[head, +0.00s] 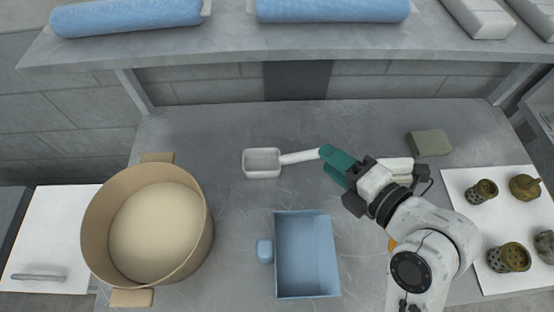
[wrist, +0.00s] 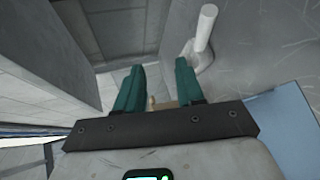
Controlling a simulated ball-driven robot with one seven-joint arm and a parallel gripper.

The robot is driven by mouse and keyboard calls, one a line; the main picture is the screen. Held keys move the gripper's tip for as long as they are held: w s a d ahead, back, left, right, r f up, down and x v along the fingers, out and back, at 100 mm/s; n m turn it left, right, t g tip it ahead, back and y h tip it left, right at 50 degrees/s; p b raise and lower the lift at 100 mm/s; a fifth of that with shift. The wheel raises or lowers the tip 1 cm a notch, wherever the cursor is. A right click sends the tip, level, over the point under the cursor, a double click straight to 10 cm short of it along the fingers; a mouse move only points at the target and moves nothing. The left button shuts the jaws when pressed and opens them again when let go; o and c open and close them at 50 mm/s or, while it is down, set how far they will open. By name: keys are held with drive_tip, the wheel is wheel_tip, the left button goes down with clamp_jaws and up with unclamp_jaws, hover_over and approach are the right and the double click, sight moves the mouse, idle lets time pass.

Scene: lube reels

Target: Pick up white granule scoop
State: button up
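The white granule scoop (head: 262,162) lies on the grey table, its square bowl to the left and its handle pointing right. My gripper (head: 331,164) has teal fingers and is at the handle's right end in the head view; whether they touch cannot be told. In the wrist view my gripper (wrist: 158,78) is open, with nothing between its fingers. The scoop (wrist: 206,28) shows there beyond and to the right of the right finger, with part of its bowl hidden by that finger.
A tan round tub (head: 104,212) of pale granules stands left. A blue open bin (head: 306,254) stands at front centre. A grey-green block (head: 429,142) lies right. A white mat (head: 505,281) holds several metal parts. A shelf (head: 230,48) with blue rolls overhangs the back.

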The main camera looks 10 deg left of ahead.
drive_tip(key=b, duration=0.7)
approach(296, 158)
drive_tip(key=p+x, duration=0.1)
drive_tip(key=x, duration=0.5)
drive_tip(key=shift+w+f, duration=0.2)
drive_tip(key=shift+f, duration=0.05)
drive_tip(key=shift+p+x, duration=0.55)
drive_tip(key=shift+x, duration=1.65)
drive_tip(key=shift+d+f, duration=0.1)
drive_tip(key=shift+f, duration=0.1)
drive_tip(key=shift+c, duration=0.5)
clamp_jaws()
